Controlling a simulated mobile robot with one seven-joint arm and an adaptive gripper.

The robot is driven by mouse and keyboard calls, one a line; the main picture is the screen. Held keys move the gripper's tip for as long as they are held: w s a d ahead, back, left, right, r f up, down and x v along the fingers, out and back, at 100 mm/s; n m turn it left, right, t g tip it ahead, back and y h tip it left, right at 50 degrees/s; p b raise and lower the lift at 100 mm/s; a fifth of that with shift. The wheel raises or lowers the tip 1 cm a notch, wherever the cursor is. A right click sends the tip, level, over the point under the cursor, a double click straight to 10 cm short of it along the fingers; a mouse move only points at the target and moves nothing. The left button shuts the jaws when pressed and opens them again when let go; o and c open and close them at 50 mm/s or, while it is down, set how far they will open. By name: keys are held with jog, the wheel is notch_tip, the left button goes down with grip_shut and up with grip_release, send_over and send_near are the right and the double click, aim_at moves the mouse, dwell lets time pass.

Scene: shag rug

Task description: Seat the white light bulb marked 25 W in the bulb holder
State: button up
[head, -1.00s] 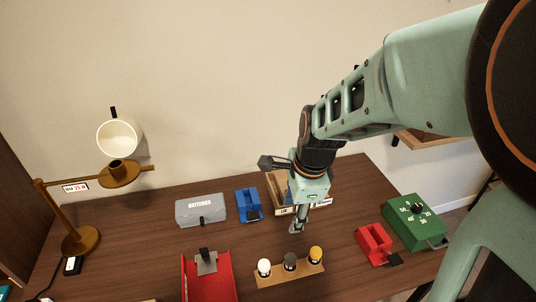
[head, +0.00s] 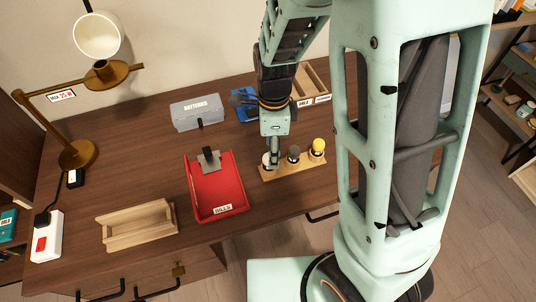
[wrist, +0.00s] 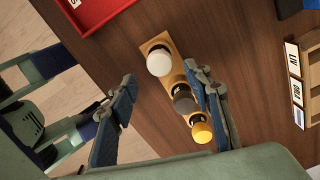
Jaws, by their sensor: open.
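The white bulb (wrist: 160,62) stands at one end of a wooden bulb rack (wrist: 153,46), beside a dark grey bulb (wrist: 184,98) and a yellow bulb (wrist: 202,132). No wattage is readable on it. My gripper (wrist: 163,78) is open, with the white bulb showing between its fingertips in the wrist view; I cannot tell whether they touch it. In the head view my gripper (head: 273,154) is over the rack's left end and partly hides the white bulb. The brass desk lamp (head: 78,153) has an upward-facing bulb holder (head: 107,69) on its arm, with a "MAX 25 W" tag (head: 61,96).
A red tray (head: 218,190) lies left of the rack, with a grey battery box (head: 196,113) and a blue object (head: 245,103) behind. A wooden tray (head: 138,224) and power strip (head: 46,237) are at front left. A cream shade (head: 98,34) is above the lamp.

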jog(key=f, duration=0.3)
jog(key=a+f, duration=0.1)
jog(key=f, duration=0.1)
jog(key=shift+w+f+b, duration=0.1)
jog(key=shift+f+b, duration=0.05)
jog(key=shift+b, duration=0.2)
jog(key=c, duration=1.2)
jog(key=shift+o, duration=0.2)
jog(key=shift+r, duration=0.2)
